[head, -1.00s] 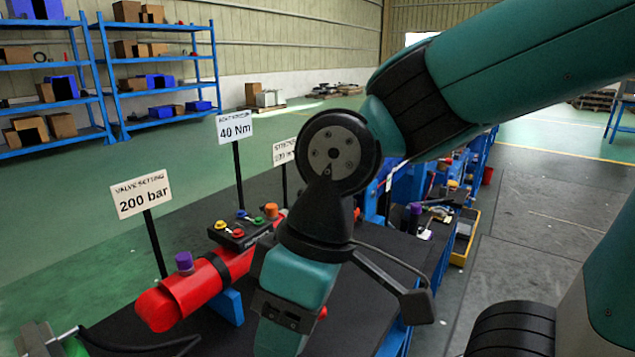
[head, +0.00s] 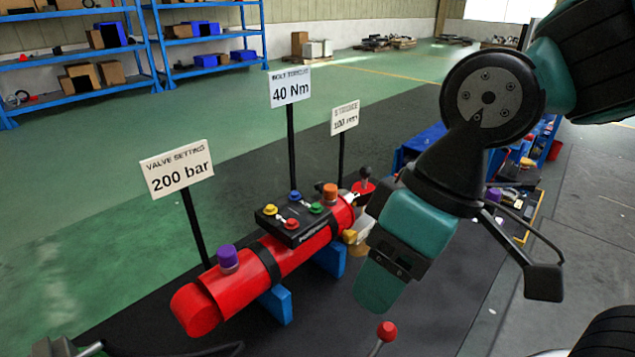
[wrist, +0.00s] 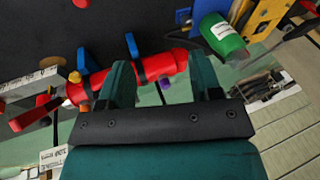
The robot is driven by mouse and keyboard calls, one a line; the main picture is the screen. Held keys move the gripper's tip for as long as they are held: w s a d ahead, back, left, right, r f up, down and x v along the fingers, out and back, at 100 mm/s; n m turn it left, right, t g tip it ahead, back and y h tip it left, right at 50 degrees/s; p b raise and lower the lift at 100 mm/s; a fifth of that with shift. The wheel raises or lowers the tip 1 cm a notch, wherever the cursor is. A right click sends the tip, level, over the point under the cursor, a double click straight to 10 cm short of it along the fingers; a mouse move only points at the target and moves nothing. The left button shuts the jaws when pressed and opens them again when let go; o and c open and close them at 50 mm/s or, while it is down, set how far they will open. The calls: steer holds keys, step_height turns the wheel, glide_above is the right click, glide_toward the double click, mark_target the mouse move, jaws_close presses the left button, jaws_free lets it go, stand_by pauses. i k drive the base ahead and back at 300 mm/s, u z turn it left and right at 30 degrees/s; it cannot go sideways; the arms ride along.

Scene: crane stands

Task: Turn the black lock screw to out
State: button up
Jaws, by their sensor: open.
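My gripper (head: 378,288) points downward to the right of a red cylinder (head: 285,264) in the head view. Its two teal fingers stand apart with nothing held between them in the wrist view (wrist: 163,76). The red cylinder (wrist: 160,66) lies beyond the fingertips there. It rests on blue supports (head: 277,304) and has a purple cap (head: 228,257), an orange cap (head: 330,191) and a black button box (head: 295,226) on top. A small black-knobbed lever (head: 365,174) stands beyond its far end. I cannot make out which part is the black lock screw.
Signs read 200 bar (head: 178,170), 40 Nm (head: 290,88) and 100 mm (head: 345,118), on black posts behind the cylinder. A red-knobbed lever (head: 386,331) rises at the bottom. A green cylinder (wrist: 222,38) lies at upper right in the wrist view. Dark mat is bare between.

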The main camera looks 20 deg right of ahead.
mark_target(319, 185)
steer(key=z, duration=0.3)
steer(key=k, duration=0.45)
steer(key=z, duration=1.05)
steer(key=k, duration=0.9)
steer(key=z, duration=0.5)
steer(key=i, duration=1.25)
steer(key=u, duration=1.1)
steer(key=i, duration=0.95)
steer(key=u, duration=1.15)
steer(key=i, duration=0.25)
steer(key=u, duration=0.2)
